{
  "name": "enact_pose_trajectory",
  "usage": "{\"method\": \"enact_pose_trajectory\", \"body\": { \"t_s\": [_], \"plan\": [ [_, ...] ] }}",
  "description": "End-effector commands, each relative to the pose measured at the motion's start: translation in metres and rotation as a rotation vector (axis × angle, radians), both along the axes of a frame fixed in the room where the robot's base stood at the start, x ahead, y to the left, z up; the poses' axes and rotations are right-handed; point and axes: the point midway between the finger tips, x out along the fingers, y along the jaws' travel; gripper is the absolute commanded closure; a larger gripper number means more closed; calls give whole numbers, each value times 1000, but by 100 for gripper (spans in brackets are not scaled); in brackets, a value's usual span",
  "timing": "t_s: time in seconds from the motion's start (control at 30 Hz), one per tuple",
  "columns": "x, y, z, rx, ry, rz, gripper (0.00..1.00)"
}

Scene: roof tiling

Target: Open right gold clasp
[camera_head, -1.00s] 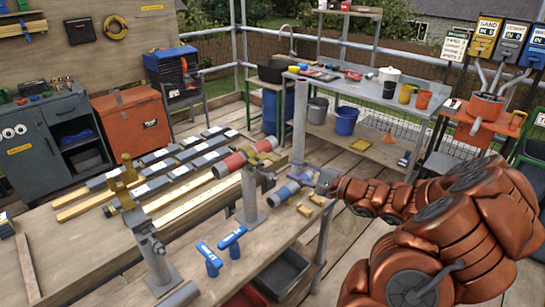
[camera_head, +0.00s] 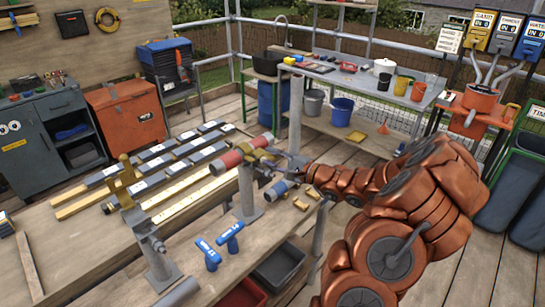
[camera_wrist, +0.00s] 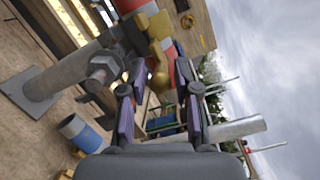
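In the wrist view the clasp (camera_wrist: 159,48) shows close up, with a rounded gold end hanging down. My gripper (camera_head: 286,162) is just right of the clasp in the head view. In the wrist view my gripper (camera_wrist: 156,78) is open, and its two purple-padded fingers stand on either side of the clasp's lower end. A gap shows around that end; contact cannot be told. The left gold clasp (camera_head: 122,178) stands on the other post.
A grey post (camera_head: 296,115) rises close behind my gripper. A blue-and-grey cylinder (camera_head: 277,190) and small gold pieces (camera_head: 301,203) lie on the bench below. A grey bolt head (camera_wrist: 103,68) is close left of my fingers.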

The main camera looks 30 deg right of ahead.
Motion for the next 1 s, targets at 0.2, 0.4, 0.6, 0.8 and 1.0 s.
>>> {"method": "enact_pose_trajectory", "body": {
  "t_s": [0.2, 0.4, 0.6, 0.8, 1.0],
  "plan": [
    [0, 0, 0, -1, 0, 0, 70],
    [0, 0, 0, -1, 0, 0, 90],
    [0, 0, 0, -1, 0, 0, 100],
    [0, 0, 0, -1, 0, 0, 100],
    [0, 0, 0, -1, 1, -1, 100]
  ]
}}
